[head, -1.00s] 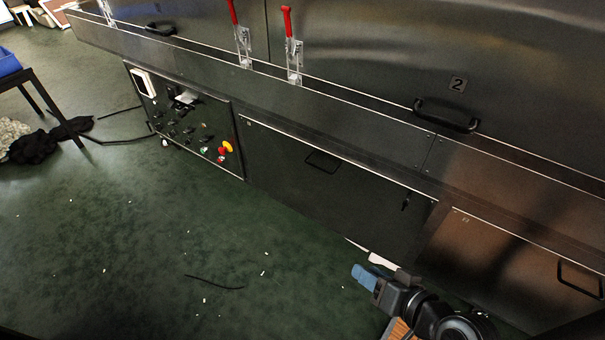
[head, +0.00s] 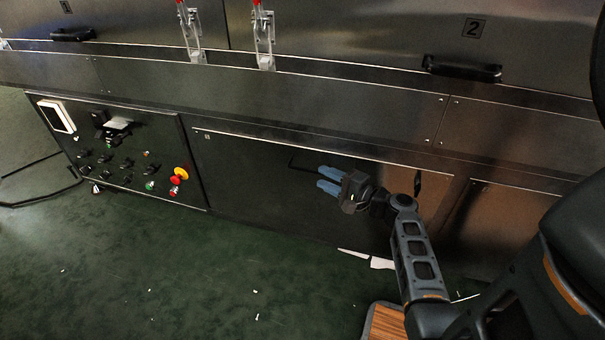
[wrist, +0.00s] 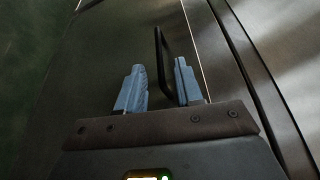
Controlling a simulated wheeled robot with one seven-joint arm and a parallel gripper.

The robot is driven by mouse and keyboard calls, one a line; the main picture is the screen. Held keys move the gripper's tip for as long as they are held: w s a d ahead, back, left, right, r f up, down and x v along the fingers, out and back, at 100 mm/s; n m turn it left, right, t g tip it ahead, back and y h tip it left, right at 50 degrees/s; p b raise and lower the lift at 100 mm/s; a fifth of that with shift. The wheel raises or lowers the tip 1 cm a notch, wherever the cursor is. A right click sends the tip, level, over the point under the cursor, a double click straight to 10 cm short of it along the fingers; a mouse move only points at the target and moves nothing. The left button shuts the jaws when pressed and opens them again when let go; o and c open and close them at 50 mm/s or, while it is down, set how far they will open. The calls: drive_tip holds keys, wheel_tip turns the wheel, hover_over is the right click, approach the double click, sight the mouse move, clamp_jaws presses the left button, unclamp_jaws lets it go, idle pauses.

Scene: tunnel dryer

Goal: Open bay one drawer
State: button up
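The dark drawer front (head: 245,180) right of the control panel is flush under the long steel ledge. Its small label is too small to read. Its black loop handle (head: 297,161) is partly hidden by my gripper (head: 328,180) in the head view. My gripper has two blue fingers, spread apart with nothing held, in front of the drawer. In the wrist view the handle (wrist: 160,50) shows between the open fingertips (wrist: 160,66). I cannot tell whether the fingers reach around it or are still short of it.
The control panel (head: 110,150) with a red and yellow button is to the left. Another drawer front (head: 490,220) is to the right, partly behind my arm. Above are red-tipped clamps (head: 264,40) and a black cover handle (head: 462,69). Green floor in front is mostly clear.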

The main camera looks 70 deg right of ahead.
sight(308, 171)
drive_tip(key=b+x, duration=0.1)
drive_tip(key=x, duration=0.5)
drive_tip(key=shift+w+f, duration=0.1)
drive_tip(key=shift+w, duration=0.2)
drive_tip(key=shift+c, duration=0.3)
clamp_jaws()
